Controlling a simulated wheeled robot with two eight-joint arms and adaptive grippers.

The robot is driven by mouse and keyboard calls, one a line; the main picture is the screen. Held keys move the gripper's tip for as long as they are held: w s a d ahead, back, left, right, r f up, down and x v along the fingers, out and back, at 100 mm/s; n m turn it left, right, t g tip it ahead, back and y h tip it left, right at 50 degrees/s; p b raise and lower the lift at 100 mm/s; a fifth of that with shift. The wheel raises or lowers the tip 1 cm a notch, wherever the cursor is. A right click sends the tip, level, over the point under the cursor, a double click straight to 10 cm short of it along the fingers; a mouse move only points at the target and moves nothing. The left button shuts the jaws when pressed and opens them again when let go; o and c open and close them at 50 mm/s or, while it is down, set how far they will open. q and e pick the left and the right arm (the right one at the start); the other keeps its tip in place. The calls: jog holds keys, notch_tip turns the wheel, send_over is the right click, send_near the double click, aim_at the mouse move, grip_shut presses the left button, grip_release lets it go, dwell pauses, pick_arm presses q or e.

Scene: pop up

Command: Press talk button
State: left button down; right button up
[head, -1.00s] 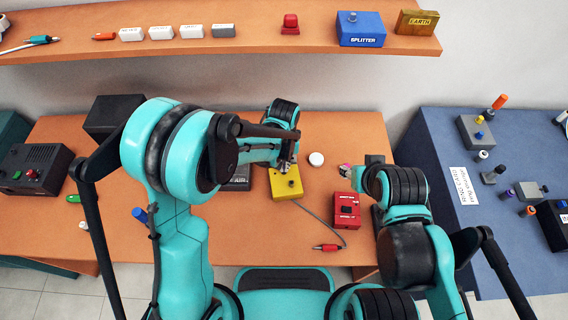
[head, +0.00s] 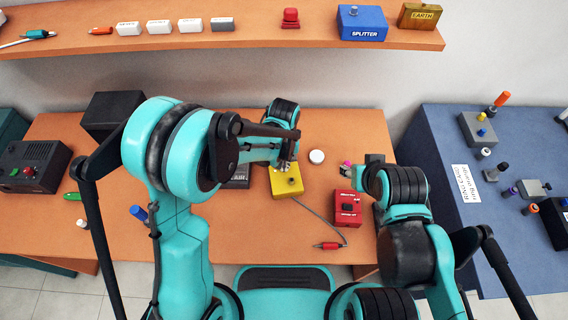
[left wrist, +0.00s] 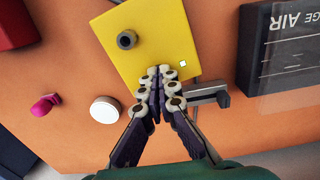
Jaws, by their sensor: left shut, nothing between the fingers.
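A yellow box (head: 287,184) lies on the orange table, with a dark round knob (left wrist: 127,40) and a small pale square (left wrist: 183,64) on its top. My left gripper (head: 284,165) is at the box's far edge; in the left wrist view its fingertips (left wrist: 160,72) are together and empty, overlapping the box near the pale square. Whether they touch it is unclear. A button marked as talk cannot be read. My right arm is bent beside the red box (head: 347,208); its fingers are not clear.
A white disc (head: 317,157) and a pink piece (head: 346,164) lie right of the yellow box. A black box (left wrist: 285,50) lies beside it. A cable runs to a red plug (head: 328,246). A shelf (head: 260,41) spans the back; a blue table (head: 440,150) stands right.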

pick_arm(q)
notch_tip(320, 180, up, 6)
jog(key=p, duration=0.4)
jog(key=shift+f, duration=0.2)
dwell(0.7)
jog(key=s+a+r+t, duration=0.3)
jog(key=s+a+r, duration=0.3)
jog(key=a+r, duration=0.2)
jog(key=s+a+r+t, duration=0.4)
jog(key=s+a+r, duration=0.2)
jog(key=a+r, duration=0.2)
jog(key=shift+a, duration=0.9)
